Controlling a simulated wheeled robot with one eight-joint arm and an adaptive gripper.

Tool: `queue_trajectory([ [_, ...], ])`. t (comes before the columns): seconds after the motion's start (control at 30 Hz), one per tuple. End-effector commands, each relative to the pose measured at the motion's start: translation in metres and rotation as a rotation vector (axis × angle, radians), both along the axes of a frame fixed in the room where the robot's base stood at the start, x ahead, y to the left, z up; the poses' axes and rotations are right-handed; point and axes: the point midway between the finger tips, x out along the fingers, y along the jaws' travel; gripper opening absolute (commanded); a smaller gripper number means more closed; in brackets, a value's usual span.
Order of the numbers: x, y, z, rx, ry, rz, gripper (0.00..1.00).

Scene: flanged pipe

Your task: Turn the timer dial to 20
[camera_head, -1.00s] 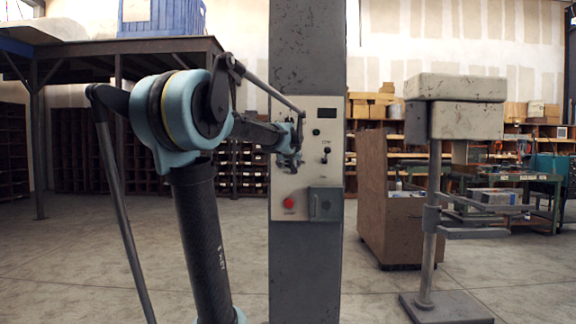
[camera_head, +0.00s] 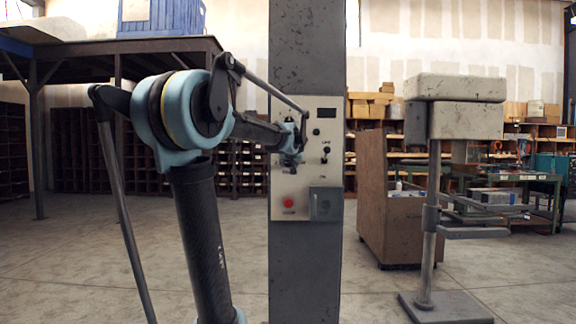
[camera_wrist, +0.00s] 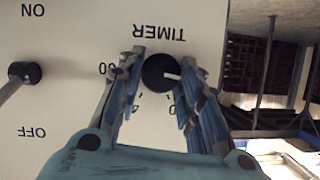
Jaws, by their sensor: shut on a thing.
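The timer dial (camera_wrist: 160,73) is a round black knob with a white pointer mark, under the upside-down word TIMER on a pale panel in the wrist view. Its pointer mark points right and slightly down in that view. My gripper (camera_wrist: 161,68) is shut on the dial, with one blue finger on each side. Printed numbers around the dial are partly covered by the fingers; a 60 shows at the left, while the others are only partly readable. In the head view my gripper (camera_head: 291,158) is against the panel (camera_head: 310,175) and hides the dial.
A toggle lever (camera_wrist: 24,73) between ON and OFF stands left of the dial in the wrist view. The panel on the grey column (camera_head: 306,270) also carries a red button (camera_head: 289,202) and a grey box (camera_head: 326,204). A grey stand (camera_head: 432,215) is to the right.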

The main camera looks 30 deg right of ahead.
Motion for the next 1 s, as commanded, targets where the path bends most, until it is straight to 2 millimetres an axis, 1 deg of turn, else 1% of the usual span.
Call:
queue_trajectory([
  [0.6, -0.0034, -0.0051, -0.0025, 0.477, -0.293, 0.001, 0.09],
  [0.8, -0.0041, -0.0062, -0.0039, 0.608, -0.372, 0.000, 0.09],
  [1.0, -0.0045, -0.0062, -0.0051, 0.701, -0.428, 0.001, 0.09],
])
